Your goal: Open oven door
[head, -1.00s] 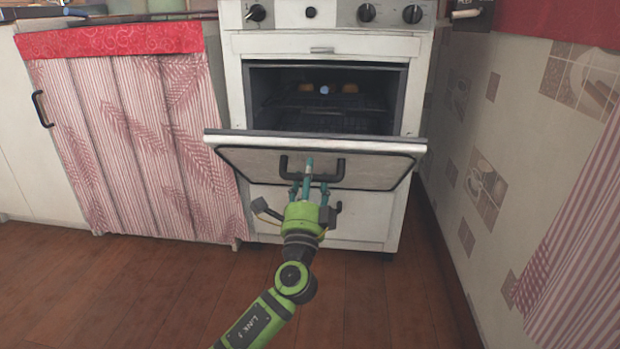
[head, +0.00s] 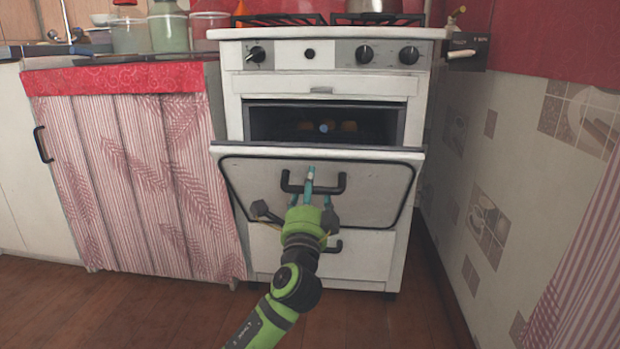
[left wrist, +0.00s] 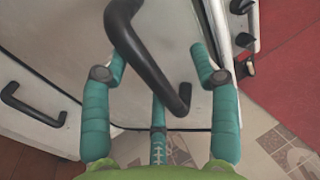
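The white oven (head: 320,90) stands in the middle of the head view. Its door (head: 240,180) is partly open, tilted outward at the top, with a dark gap into the oven cavity (head: 325,125) above it. The black door handle (head: 342,183) is on the door's front. My left gripper (head: 310,192) is at the handle. In the left wrist view, the handle (left wrist: 150,55) passes between the spread teal fingers of my left gripper (left wrist: 158,62), which looks open. Contact between fingers and handle cannot be told. My right gripper is not in view.
A lower drawer (head: 375,255) with a black handle (left wrist: 30,105) is below the door. A striped curtain (head: 140,180) hangs to the left. The tiled wall (head: 500,150) stands close on the right. The wooden floor (head: 150,300) in front is clear.

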